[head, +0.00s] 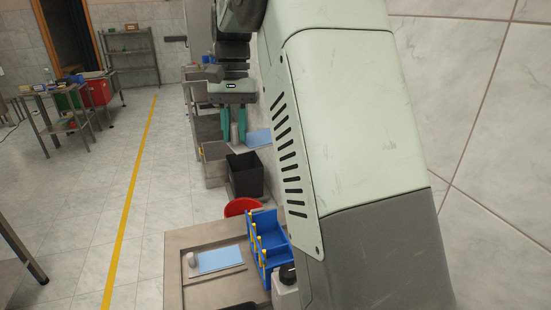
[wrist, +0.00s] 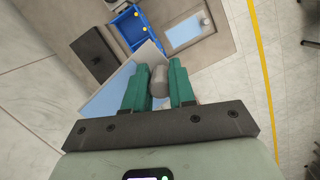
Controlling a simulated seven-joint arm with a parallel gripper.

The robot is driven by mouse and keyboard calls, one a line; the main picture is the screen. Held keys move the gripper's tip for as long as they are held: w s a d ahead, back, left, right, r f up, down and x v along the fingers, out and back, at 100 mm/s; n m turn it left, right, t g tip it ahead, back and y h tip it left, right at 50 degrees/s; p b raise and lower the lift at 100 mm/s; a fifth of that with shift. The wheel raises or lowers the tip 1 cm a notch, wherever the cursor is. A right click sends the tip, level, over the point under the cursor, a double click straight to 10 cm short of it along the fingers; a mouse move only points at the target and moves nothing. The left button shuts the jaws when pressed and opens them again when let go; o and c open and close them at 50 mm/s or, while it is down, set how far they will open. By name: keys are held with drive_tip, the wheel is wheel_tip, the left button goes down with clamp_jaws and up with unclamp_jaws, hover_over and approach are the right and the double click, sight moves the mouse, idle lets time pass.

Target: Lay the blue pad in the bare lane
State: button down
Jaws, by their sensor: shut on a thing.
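My gripper (head: 234,132) is at the upper middle of the head view, its green fingers pointing down. In the wrist view the fingers (wrist: 159,88) are shut on a grey knob (wrist: 159,80). A light blue pad (wrist: 108,95) lies behind the fingers, apparently joined to this knob. The held pad also shows in the head view (head: 259,138), right of the fingers. A second light blue pad (head: 220,260) lies flat on the near worktable, with a grey knob (head: 191,259) at its left end. It also shows in the wrist view (wrist: 184,32). I cannot make out a bare lane clearly.
The worktable (head: 180,236) carries a blue rack (head: 267,236) with yellow tips along its right side. A red round thing (head: 241,207) and a black bin (head: 246,178) stand between the table and my gripper. Open floor lies left of the table, marked by a yellow line (head: 131,190).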

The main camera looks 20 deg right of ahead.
drive_tip(key=s+a+f, duration=0.1)
drive_tip(key=a+f, duration=0.8)
drive_tip(key=f, duration=0.3)
drive_tip(key=m, duration=0.2)
hover_over(194, 306)
wheel_tip(194, 306, down, 16)
drive_tip(key=f, duration=0.1)
drive_tip(key=shift+w+d+f, duration=0.1)
drive_tip(key=shift+f, duration=1.45)
drive_tip(key=shift+w+d+f, duration=0.15)
drive_tip(key=shift+f, duration=1.45)
drive_tip(key=shift+w+d+f, duration=0.1)
drive_tip(key=shift+f, duration=1.45)
drive_tip(key=c, duration=0.9)
unclamp_jaws()
drive_tip(key=shift+o, duration=0.3)
drive_tip(key=shift+o, duration=0.2)
drive_tip(key=shift+a, duration=0.15)
